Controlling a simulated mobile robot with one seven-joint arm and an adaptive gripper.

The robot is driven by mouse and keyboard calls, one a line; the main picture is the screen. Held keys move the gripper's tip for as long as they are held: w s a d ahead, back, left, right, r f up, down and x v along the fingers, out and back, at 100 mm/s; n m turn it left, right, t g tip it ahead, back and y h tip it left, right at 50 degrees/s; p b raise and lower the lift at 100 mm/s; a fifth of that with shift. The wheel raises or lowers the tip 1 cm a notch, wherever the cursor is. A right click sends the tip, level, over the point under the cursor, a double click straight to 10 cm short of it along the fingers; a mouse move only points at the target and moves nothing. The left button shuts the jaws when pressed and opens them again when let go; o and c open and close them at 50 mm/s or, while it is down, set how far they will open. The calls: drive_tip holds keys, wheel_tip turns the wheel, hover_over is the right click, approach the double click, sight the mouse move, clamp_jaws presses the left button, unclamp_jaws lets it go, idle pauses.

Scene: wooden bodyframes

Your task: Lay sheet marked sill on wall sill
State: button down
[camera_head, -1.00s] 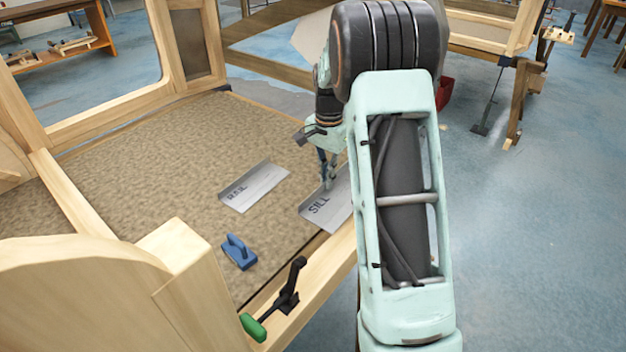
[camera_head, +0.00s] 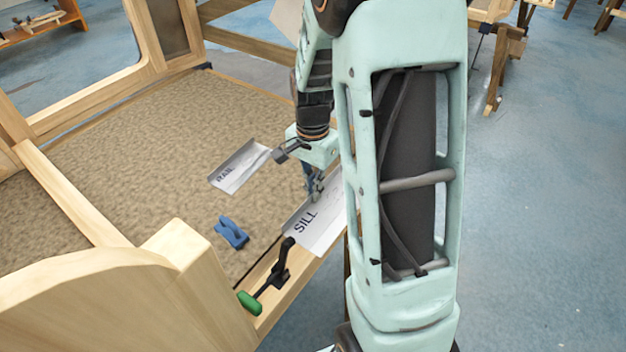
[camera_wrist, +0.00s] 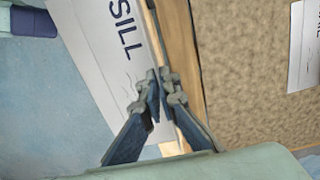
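The grey-white sheet marked SILL (camera_head: 318,228) is at the front right edge of the carpeted panel, over or beside the wooden wall sill (camera_head: 287,297). My gripper (camera_head: 316,197) is at its upper edge. In the wrist view my gripper (camera_wrist: 164,88) has its fingertips nearly together on the sheet's edge. There the sheet (camera_wrist: 100,45) is beside the wooden strip (camera_wrist: 180,45), mostly on its outer side and above the blue floor. Whether it touches the wood I cannot tell. My arm hides the sheet's right end.
A second sheet, marked RAIL (camera_head: 238,167), lies on the carpeted panel (camera_head: 130,140). A blue tool or block (camera_head: 231,232) lies near the sill. A black clamp with a green handle (camera_head: 250,302) is on the sill close to the sheet. A wooden post (camera_head: 180,250) rises at the near end.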

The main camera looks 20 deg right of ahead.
drive_tip(key=shift+f+b, duration=2.4)
drive_tip(key=shift+f, duration=0.8)
drive_tip(key=shift+f, duration=0.2)
drive_tip(key=c, duration=2.7)
unclamp_jaws()
drive_tip(key=o, duration=0.6)
drive_tip(key=shift+o, duration=0.4)
drive_tip(key=o, duration=0.5)
drive_tip(key=shift+r, duration=0.1)
